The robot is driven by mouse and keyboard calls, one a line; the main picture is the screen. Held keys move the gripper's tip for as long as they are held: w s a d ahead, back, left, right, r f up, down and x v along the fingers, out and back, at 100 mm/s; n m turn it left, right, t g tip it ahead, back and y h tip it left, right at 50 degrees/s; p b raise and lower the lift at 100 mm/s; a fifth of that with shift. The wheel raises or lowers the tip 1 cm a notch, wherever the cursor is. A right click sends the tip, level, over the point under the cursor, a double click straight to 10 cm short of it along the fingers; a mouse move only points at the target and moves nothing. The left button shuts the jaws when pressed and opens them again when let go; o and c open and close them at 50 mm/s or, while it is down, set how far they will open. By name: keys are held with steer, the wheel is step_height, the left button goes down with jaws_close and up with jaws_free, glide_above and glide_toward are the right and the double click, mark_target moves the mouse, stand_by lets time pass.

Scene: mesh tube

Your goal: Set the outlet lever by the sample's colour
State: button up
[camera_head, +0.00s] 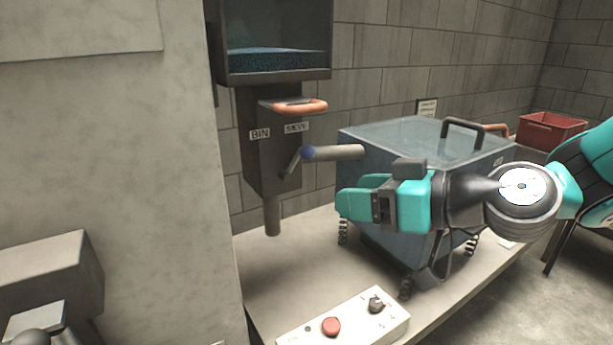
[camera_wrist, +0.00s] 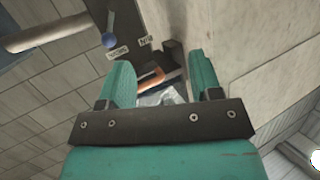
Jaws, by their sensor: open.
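The dark metal chute (camera_head: 262,165) hangs under a hopper with a window (camera_head: 275,58) showing dark blue granules. Its front bears labels, BIN (camera_head: 259,134) and a second, blurred one (camera_head: 296,127). A short dark lever with a blue ball knob (camera_head: 308,153) is low on the chute; the knob also shows in the wrist view (camera_wrist: 108,40). An orange handle (camera_head: 300,106) juts out above the labels. My gripper (camera_head: 342,196) is open, right of the chute and below the knob, apart from both. In the wrist view the orange handle (camera_wrist: 150,78) appears between the fingers. I cannot make out a separate sample.
A grey pipe (camera_head: 340,152) runs beside the knob towards a glass-lidded box (camera_head: 400,142) on springs, behind my gripper. A control box with a red button (camera_head: 331,326) and knob sits at the bench front. A red crate (camera_head: 552,130) stands far right. A wall (camera_head: 110,170) bounds the left.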

mark_target(312, 154)
steer(key=w+d+f+m+t+h+b, duration=0.1)
steer(key=w+d+f+m+t, duration=0.15)
steer(key=w+t, duration=0.4)
steer(key=shift+g, duration=0.45)
steer(key=p+x, duration=0.3)
steer(key=x, duration=0.2)
steer(key=r+p+x, duration=0.1)
steer(key=p+x, duration=0.3)
steer(key=x, duration=0.1)
steer(key=p+x, duration=0.3)
steer(key=x, duration=0.2)
steer(key=shift+w+r+p, duration=0.15)
steer(key=shift+w+p, duration=0.15)
steer(key=shift+p, duration=0.05)
steer(key=shift+w+a, duration=0.4)
steer(key=shift+w, duration=0.05)
jaws_close()
